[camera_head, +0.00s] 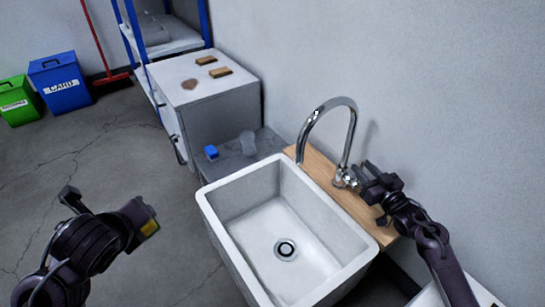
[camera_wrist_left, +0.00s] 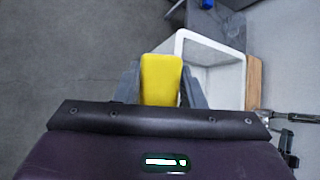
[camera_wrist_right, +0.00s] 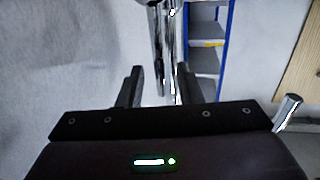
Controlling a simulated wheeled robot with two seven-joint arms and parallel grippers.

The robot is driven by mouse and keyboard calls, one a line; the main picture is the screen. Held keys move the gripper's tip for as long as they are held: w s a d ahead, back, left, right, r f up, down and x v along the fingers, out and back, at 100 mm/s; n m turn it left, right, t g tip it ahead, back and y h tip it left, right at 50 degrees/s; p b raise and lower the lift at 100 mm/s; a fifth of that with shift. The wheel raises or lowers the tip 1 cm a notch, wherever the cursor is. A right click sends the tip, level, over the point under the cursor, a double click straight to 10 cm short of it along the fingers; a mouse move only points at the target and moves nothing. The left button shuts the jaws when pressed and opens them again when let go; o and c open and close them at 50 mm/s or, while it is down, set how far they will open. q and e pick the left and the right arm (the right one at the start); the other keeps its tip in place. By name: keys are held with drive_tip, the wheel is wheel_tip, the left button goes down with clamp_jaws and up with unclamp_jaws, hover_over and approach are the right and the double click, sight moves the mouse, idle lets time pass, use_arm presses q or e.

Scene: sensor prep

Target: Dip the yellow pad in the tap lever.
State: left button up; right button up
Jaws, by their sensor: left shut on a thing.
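The yellow pad (camera_wrist_left: 161,80) is between the two fingers of my left gripper (camera_wrist_left: 160,88), which is shut on it. The chrome tap (camera_head: 345,150) stands on the wooden board at the sink's right side. My right gripper (camera_head: 365,176) is beside the tap's base, where the lever is hard to make out. In the right wrist view its fingers (camera_wrist_right: 159,85) are apart with nothing clearly between them; chrome tubing (camera_wrist_right: 162,40) shows beyond.
The white sink (camera_head: 218,222) is empty, with a drain in its floor. A blue sponge-like block (camera_head: 211,152) lies on a grey surface behind it. A cabinet (camera_head: 225,105) bears several small brown items. Blue (camera_head: 62,88) and green (camera_head: 17,103) bins stand far left.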

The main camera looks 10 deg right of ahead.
sight(354, 178)
drive_tip(key=shift+w+a+b, duration=0.2)
drive_tip(key=shift+w, duration=0.6)
drive_tip(key=shift+w+a+b, duration=0.15)
drive_tip(key=shift+w+b, duration=0.05)
drive_tip(key=shift+w, duration=0.6)
clamp_jaws()
